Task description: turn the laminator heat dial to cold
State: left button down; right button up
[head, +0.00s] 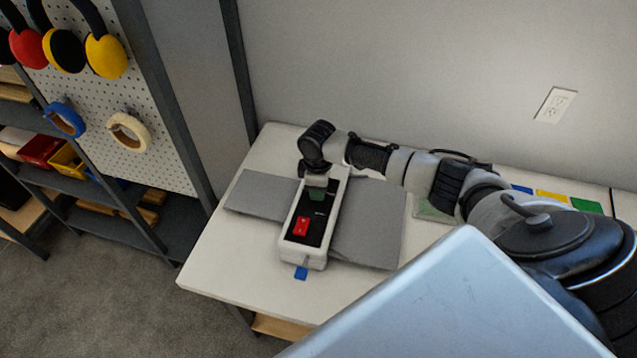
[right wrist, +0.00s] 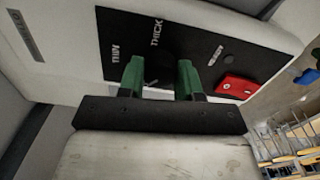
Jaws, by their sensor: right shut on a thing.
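The laminator (head: 335,215) is a long white machine with a black control panel, lying on the white table. The panel also shows in the right wrist view (right wrist: 120,32), with the labels THIN and THICK and a third label too small to read. My right gripper (head: 317,191) reaches down onto the panel. In the right wrist view its green fingers (right wrist: 160,78) are shut on the dark heat dial (right wrist: 158,66), one on each side. The fingers and the dark colour hide which way the dial points. My left gripper is out of view.
A red switch (head: 301,226) sits on the panel near the dial. Grey flat sheets (head: 365,225) extend from both sides of the laminator. A blue tab (head: 301,273) shows at its near end. Coloured cards (head: 587,206) lie at the table's right. A pegboard (head: 150,150) stands left.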

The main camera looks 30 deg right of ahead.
jog(key=n, duration=0.3)
jog(key=shift+r+n+p, duration=0.1)
jog(key=shift+n+p, duration=0.2)
jog(key=shift+p, duration=0.05)
jog(key=shift+n, duration=1.9)
jog(key=o, duration=0.9)
notch_tip(320, 180, up, 11)
jog(key=shift+f+b, duration=0.15)
jog(key=shift+b, duration=0.7)
jog(key=shift+f, duration=0.1)
